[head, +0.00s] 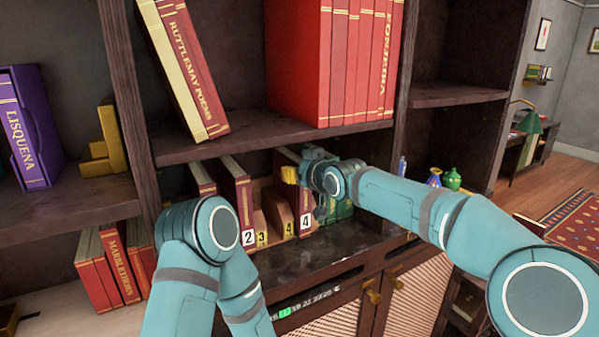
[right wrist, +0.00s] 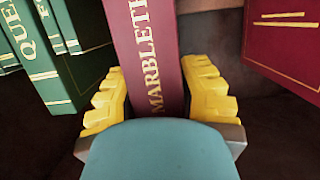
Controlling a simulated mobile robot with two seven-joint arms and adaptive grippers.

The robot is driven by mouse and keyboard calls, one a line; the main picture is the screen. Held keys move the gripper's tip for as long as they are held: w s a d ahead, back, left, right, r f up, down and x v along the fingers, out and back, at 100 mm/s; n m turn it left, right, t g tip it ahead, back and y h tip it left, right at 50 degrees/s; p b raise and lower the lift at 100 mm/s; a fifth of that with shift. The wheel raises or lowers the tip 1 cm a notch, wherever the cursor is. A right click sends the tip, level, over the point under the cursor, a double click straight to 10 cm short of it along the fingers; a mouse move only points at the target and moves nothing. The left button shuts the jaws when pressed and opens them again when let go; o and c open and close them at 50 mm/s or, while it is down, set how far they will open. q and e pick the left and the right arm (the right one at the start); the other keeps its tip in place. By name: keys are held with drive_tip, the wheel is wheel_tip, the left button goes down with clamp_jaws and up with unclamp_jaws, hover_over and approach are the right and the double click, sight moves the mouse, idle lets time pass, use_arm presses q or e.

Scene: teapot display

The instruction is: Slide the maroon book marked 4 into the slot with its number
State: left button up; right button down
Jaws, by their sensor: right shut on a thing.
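The maroon book marked 4 (head: 304,204) stands roughly upright on the middle shelf, its white 4 label low on the spine. In the right wrist view its spine (right wrist: 150,50) reads MARBLETH and lies between the yellow fingers of my right gripper (right wrist: 160,100). In the head view one yellow finger of that gripper (head: 290,175) shows near the book's upper part. The wooden slot holder (head: 276,207) has yellow tags 3 and 4. The book is just right of the yellow 4 tag (head: 288,229); its depth in the slot cannot be told. My left gripper is out of view.
A maroon book marked 2 (head: 241,195) stands left of the yellow 3 tag. Green books (right wrist: 55,60) stand close left of the held book in the wrist view, and another maroon book (right wrist: 285,40) is at right. The shelf above (head: 270,141) is close over the gripper.

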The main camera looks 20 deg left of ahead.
drive_tip(key=shift+w+a, duration=0.2)
drive_tip(key=shift+a, duration=0.1)
drive_tip(key=c, duration=0.7)
unclamp_jaws()
drive_tip(key=shift+o, duration=0.2)
drive_tip(key=v, duration=1.2)
